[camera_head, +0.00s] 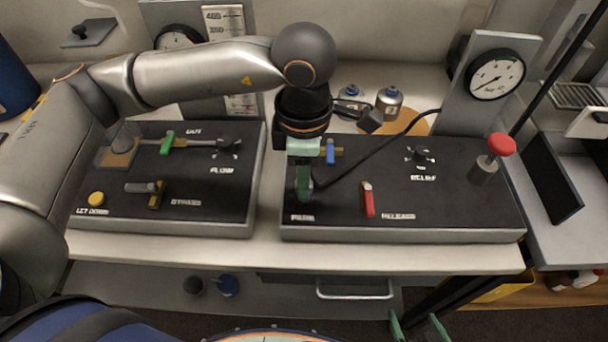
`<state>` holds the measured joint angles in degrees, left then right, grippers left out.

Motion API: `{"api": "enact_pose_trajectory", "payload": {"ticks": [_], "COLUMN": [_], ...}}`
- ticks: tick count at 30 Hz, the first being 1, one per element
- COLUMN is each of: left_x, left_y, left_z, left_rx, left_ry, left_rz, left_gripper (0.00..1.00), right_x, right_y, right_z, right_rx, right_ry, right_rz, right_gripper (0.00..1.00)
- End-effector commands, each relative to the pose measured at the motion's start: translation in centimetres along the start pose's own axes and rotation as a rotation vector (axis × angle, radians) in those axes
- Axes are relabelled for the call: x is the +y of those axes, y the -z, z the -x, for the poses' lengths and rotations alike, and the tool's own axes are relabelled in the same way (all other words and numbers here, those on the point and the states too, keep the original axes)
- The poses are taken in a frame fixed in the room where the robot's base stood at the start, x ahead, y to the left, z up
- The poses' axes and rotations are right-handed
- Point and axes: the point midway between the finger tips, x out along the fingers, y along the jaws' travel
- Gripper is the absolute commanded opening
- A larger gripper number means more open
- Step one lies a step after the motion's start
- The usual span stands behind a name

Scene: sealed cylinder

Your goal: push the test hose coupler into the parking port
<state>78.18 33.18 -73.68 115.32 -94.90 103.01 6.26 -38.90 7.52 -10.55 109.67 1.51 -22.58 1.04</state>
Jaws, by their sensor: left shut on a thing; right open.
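My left gripper (304,192) reaches down over the front left of the right-hand black panel, just above the "PARK" label (302,217). Its green fingers are shut on the test hose coupler (312,184), which they mostly hide. A thin black hose (366,153) runs from there up and right toward the gauge stand. The parking port is hidden behind the fingers, so I cannot tell whether the coupler is in it or only at it. My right gripper (418,324) is open and empty at the bottom edge, in front of the bench.
The right-hand panel (460,213) carries a red lever (368,199), a blue lever (330,152), a black relief knob (421,156) and a red-topped post (501,145). The left-hand panel (205,205) has green and brass handles. A gauge (495,74) stands behind.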

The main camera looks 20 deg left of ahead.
Motion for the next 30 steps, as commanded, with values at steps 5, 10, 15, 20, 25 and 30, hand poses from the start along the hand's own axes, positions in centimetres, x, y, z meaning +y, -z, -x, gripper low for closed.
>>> {"api": "enact_pose_trajectory", "payload": {"ticks": [5, 10, 15, 20, 25, 30], "left_x": [0.0, 0.0, 0.0, 0.0, 0.0, -0.01], "left_y": [-0.02, -0.02, -0.02, -0.02, -0.02, -0.01], "left_z": [0.07, -0.05, -0.28, -0.21, -0.22, -0.23], "left_rx": [0.0, -0.001, -0.001, 0.0, 0.0, 0.0], "left_ry": [0.0, 0.0, 0.0, 0.0, 0.0, 0.0], "left_rz": [0.0, 0.0, 0.0, 0.0, 0.0, 0.0], "left_gripper": [0.0, 0.0, 0.37, 0.55, 0.71, 0.71], "right_x": [0.0, 0.0, 0.01, 0.01, 0.02, 0.01], "right_y": [0.03, -0.06, -0.26, -0.2, -0.2, -0.2], "right_z": [0.03, -0.05, -0.23, -0.17, -0.17, -0.18], "right_rx": [0.0, 0.0, 0.0, 0.0, 0.0, 0.0], "right_ry": [0.0, 0.0, 0.0, 0.0, 0.0, 0.0], "right_rz": [0.0, 0.0, 0.0, 0.0, 0.0, 0.0], "right_gripper": [1.0, 1.0, 1.0, 1.0, 1.0, 1.0]}}
